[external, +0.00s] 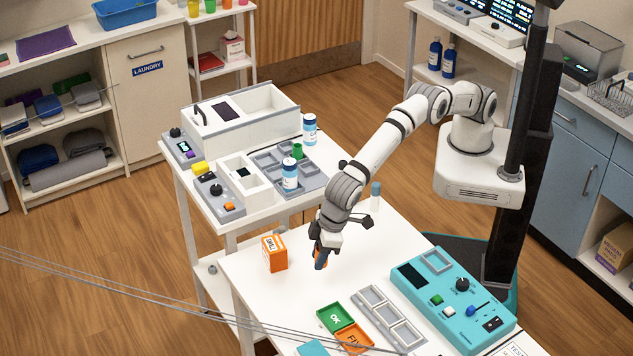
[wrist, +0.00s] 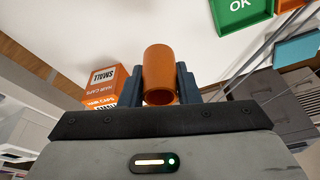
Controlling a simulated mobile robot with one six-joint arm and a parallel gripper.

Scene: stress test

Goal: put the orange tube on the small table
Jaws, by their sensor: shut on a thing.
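My gripper (external: 320,258) is shut on the orange tube, low over the front white table (external: 255,297). In the wrist view the orange tube (wrist: 159,72) stands between the two dark fingers (wrist: 160,85). In the external view only a little orange shows beside the fingers; the rest of the tube is hidden. I cannot tell whether its lower end touches the tabletop. A second white table (external: 228,224) with devices stands behind, to the left. Which of the two is called the small table is not marked.
An orange caps box (external: 274,253) stands left of my gripper. A green OK tray (external: 336,318), an orange tray (external: 354,338), a grey compartment tray (external: 388,315) and a teal device (external: 455,295) lie in front. A blue-capped vial (external: 375,197) stands behind. Thin cables cross the foreground.

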